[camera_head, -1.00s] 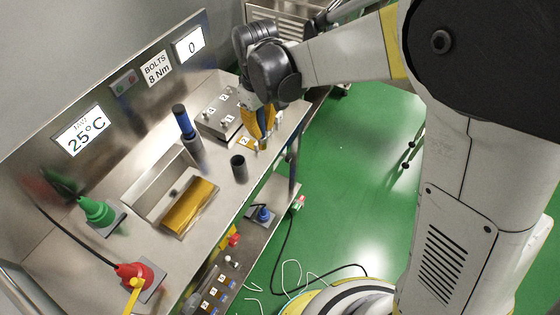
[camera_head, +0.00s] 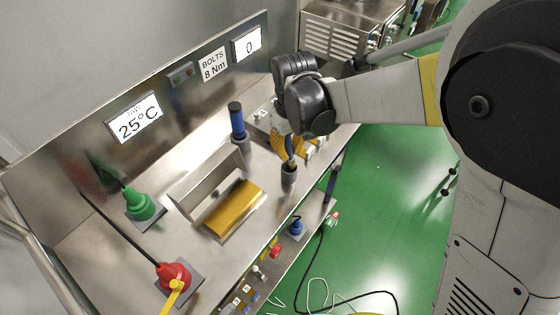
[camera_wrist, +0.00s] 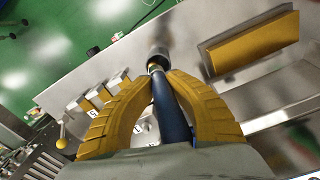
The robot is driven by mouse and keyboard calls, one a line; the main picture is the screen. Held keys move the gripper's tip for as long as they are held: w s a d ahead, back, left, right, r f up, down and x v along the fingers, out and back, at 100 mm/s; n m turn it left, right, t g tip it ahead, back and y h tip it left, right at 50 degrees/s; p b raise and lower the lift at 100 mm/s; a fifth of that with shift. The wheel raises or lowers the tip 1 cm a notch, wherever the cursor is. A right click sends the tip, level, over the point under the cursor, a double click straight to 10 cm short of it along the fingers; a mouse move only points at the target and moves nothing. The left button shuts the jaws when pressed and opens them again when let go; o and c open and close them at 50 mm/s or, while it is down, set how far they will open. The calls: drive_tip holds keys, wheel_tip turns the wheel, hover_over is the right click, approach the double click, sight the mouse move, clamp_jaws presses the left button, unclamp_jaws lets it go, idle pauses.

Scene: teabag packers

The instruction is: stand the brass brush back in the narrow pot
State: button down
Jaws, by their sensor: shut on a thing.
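The brush (camera_wrist: 172,112) has a dark blue handle and a small brass-coloured end. My gripper (camera_wrist: 158,76), with yellow ribbed fingers, is shut on the brush; it also shows in the head view (camera_head: 294,150). The narrow pot (camera_head: 289,181) is a dark grey cylinder standing on the steel bench near its front edge. In the wrist view the pot (camera_wrist: 157,53) lies just beyond the fingertips, and the brush's end meets its mouth. I cannot tell how far the end is inside. The brush looks nearly upright in the head view.
A recessed tray with a gold block (camera_head: 235,208) lies to the left. Green (camera_head: 139,204) and red (camera_head: 173,275) plugs with cables sit further left. The bench's front edge is close to the pot.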

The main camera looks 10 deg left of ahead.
sight(289, 168)
wheel_tip(289, 168, down, 5)
drive_tip(key=b, duration=0.3)
drive_tip(key=shift+w+d+r, duration=0.1)
drive_tip(key=shift+w+r, duration=0.15)
drive_tip(key=shift+s+d+r, duration=0.1)
drive_tip(key=shift+s+r, duration=0.1)
drive_tip(key=shift+s, duration=0.05)
drive_tip(key=shift+f, duration=0.55)
drive_tip(key=shift+w+b, duration=0.1)
drive_tip(key=shift+b, duration=0.2)
drive_tip(key=c, duration=1.4)
unclamp_jaws()
drive_tip(key=shift+c, duration=0.2)
